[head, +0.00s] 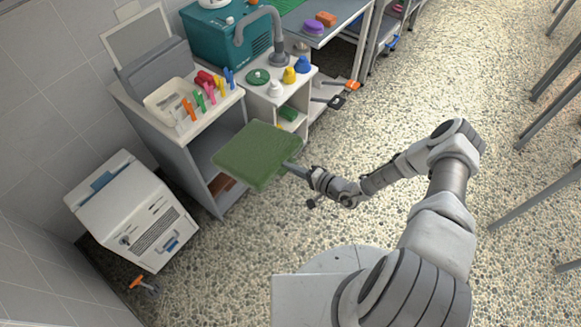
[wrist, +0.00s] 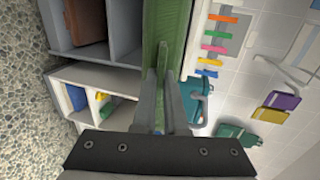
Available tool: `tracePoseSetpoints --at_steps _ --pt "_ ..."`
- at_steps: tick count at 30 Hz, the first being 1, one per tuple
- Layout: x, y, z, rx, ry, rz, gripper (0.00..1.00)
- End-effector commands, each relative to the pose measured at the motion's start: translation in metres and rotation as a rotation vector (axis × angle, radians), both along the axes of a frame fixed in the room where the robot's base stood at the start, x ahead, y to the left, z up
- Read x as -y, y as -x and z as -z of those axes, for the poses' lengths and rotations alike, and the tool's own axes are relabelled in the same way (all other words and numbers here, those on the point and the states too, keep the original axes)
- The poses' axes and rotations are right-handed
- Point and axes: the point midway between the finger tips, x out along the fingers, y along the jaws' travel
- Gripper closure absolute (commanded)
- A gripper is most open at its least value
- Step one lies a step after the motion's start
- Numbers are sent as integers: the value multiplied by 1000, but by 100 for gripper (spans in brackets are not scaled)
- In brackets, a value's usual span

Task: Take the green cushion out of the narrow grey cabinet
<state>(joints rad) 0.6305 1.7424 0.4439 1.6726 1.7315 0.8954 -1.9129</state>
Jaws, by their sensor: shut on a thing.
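The green cushion (head: 255,152) is a flat, square pad held roughly level in the head view, in front of the narrow grey cabinet (head: 172,143). It hides part of the cabinet's open front. My gripper (head: 294,169) is shut on the cushion's near right edge. In the wrist view the cushion (wrist: 168,30) is seen edge-on as a green strip between the fingers of my gripper (wrist: 163,85). The cabinet's open compartments (wrist: 120,40) show to its left, and the cushion appears to be outside them.
A brown thing (head: 221,184) lies in the grey cabinet's lower compartment. Coloured pegs (head: 210,92) and a tray stand on its top. A white cabinet (head: 305,103) with bottles adjoins it. A white wheeled unit (head: 135,215) stands at left. The pebbled floor (head: 260,225) in front is clear.

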Motion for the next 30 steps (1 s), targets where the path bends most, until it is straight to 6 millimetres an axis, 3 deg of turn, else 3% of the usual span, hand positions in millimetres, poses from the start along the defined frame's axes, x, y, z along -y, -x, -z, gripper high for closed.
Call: tracePoseSetpoints --at_steps 1,12,30 --pt "0 0 -11 1 -2 0 100" --pt "2 2 -43 1 -2 0 100" --pt "3 2 -50 1 -2 0 100"
